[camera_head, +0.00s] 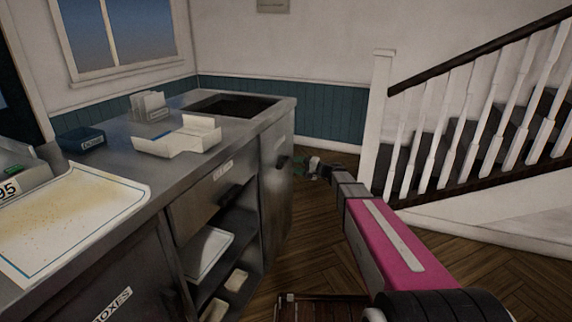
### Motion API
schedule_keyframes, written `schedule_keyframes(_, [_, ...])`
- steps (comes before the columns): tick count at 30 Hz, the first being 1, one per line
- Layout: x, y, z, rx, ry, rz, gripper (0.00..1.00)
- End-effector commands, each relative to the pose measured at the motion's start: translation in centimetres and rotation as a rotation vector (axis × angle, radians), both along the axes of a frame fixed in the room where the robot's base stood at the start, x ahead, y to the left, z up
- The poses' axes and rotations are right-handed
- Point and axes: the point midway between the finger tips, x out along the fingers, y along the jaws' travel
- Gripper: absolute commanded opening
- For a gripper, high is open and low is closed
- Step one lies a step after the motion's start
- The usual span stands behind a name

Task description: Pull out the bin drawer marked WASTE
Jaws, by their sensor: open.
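A grey metal counter has several fronts. A tall front (276,205) at its right end has a dark handle (282,161) near the top; I cannot read a WASTE mark on it. A drawer front (203,194) to its left has a white label (222,171) too blurred to read and a dark handle. My pink arm reaches in from the lower right. My gripper (302,165) is open, small in view, just right of the tall front's handle. I cannot tell whether it touches the handle.
The counter top (185,105) holds an open white carton (180,138), a blue box (80,139) and a stained paper sheet (70,215). Open shelves with white trays (205,250) are below. A front marked BOXES (112,300) is lower left. Wooden floor (325,240) is clear before the stairs (470,150).

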Motion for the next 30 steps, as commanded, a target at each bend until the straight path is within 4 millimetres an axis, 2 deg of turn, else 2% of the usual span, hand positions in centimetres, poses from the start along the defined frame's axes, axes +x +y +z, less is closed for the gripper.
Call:
schedule_keyframes(3, [0.9,2.2,0.0,0.0,0.0,0.002,0.49])
schedule_keyframes(9, [1.7,4.6,0.0,-0.001,0.0,0.002,0.49])
schedule_keyframes(15, [2.0,5.5,0.0,-0.001,0.0,0.001,0.49])
schedule_keyframes(23, [2.0,5.6,0.0,-0.001,0.0,0.001,0.49])
schedule_keyframes(26, [2.0,5.6,0.0,-0.001,0.0,0.001,0.2])
schedule_keyframes(27, [2.0,5.6,0.0,-0.001,0.0,0.001,0.07])
schedule_keyframes(28, [2.0,5.6,0.0,-0.001,0.0,0.001,0.0])
schedule_keyframes(30, [2.0,5.6,0.0,-0.002,0.001,0.001,0.0])
